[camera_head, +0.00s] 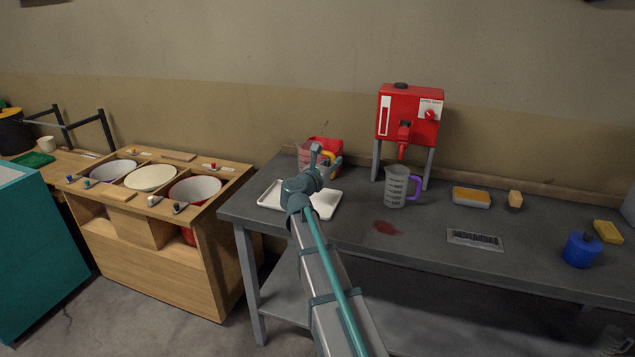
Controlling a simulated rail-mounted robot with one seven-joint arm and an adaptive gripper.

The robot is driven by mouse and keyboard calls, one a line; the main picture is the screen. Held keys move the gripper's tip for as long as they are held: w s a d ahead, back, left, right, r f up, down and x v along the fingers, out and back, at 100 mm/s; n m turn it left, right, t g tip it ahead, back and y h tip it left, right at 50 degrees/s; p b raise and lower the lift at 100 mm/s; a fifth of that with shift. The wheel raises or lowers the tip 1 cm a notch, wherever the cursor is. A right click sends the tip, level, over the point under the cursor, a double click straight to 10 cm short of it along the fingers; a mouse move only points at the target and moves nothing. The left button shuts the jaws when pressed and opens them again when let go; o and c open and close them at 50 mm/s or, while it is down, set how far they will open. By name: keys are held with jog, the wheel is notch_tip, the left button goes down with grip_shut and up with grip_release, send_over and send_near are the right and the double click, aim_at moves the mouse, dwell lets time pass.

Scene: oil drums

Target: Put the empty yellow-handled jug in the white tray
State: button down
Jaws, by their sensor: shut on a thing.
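The yellow-handled jug (305,155) is at the back left of the grey table, largely hidden by my gripper. Its clear body shows at the left of my gripper and its yellow handle (332,160) at the right. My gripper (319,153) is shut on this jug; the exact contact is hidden. The white tray (328,205) lies flat on the table, nearer than the jug, with my wrist across its middle. I cannot tell whether the jug is lifted or touches the table.
A red container (325,144) shows just behind the jug. A purple-handled jug (396,187) stands right of the tray, below a red dispenser (409,115). A dark red spill (387,228), a floor-like grate (474,239), a sponge box (471,198) and a blue pot (581,251) lie further right.

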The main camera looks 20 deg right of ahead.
jog(key=w+f, duration=0.1)
jog(key=f, duration=0.1)
jog(key=w+a+f, duration=0.1)
jog(key=w+f, duration=0.1)
jog(key=w+a+f, duration=0.1)
jog(key=f, duration=0.1)
jog(key=shift+w, duration=0.35)
jog(key=shift+f+p, duration=0.35)
jog(key=shift+f, duration=1.2)
jog(key=shift+f, duration=0.1)
jog(key=shift+f+b, duration=0.15)
jog(key=shift+b, duration=0.15)
jog(key=c, duration=1.2)
grip_release()
jog(key=shift+o, duration=0.2)
jog(key=shift+r, duration=0.2)
